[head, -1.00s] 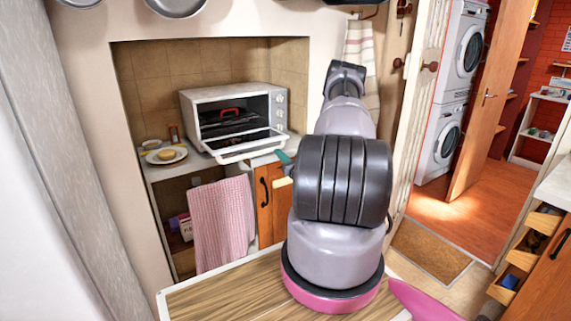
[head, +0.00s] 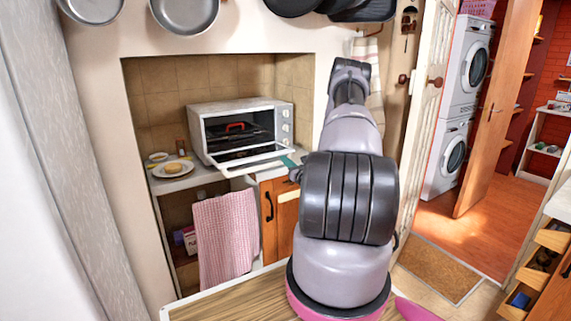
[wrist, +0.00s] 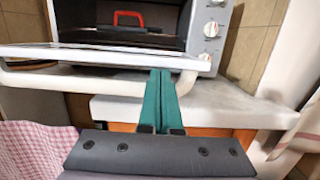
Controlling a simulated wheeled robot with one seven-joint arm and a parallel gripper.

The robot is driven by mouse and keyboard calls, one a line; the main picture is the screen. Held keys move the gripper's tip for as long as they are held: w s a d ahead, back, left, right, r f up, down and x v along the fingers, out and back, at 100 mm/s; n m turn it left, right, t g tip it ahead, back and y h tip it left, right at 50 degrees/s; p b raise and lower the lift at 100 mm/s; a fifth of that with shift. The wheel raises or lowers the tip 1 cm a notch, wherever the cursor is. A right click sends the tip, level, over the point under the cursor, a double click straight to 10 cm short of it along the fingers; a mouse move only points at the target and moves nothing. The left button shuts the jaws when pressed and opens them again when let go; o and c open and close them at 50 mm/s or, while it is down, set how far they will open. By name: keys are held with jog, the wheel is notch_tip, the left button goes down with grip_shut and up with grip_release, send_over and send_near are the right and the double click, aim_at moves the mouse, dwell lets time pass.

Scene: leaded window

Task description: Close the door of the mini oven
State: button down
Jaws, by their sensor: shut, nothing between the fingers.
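The mini oven (head: 243,108) stands on the counter in the alcove, a white box with knobs on its right side. Its door (head: 250,157) hangs open, folded down toward me, with a pale handle bar along its front edge. A red-handled item (head: 235,127) shows inside the oven. My gripper (head: 288,162) is at the right end of the door. In the wrist view its teal fingers (wrist: 160,76) are together and empty, overlapping the handle (wrist: 100,84) near its right end. I cannot tell whether they touch it.
A plate with a bun (head: 173,168) sits on the counter left of the oven. A pink checked towel (head: 226,235) hangs below, beside an orange cabinet door (head: 280,215). A wooden tabletop (head: 230,300) lies in front. Pans hang above.

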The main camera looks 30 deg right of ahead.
jog(key=shift+r+g, duration=0.5)
jog(key=shift+r, duration=0.45)
jog(key=w+r+g, duration=0.3)
jog(key=r, duration=0.4)
jog(key=w+r+g, duration=0.2)
jog(key=w+r, duration=0.1)
jog(key=r, duration=0.3)
jog(key=shift+g, duration=0.4)
jog(key=w+r, duration=0.1)
jog(key=w, duration=0.2)
jog(key=w+r, duration=0.2)
jog(key=w, duration=0.1)
jog(key=w+r, duration=0.2)
jog(key=w, duration=0.1)
jog(key=shift+w+a, duration=0.2)
jog(key=shift+w+r, duration=0.2)
jog(key=shift+w, duration=0.75)
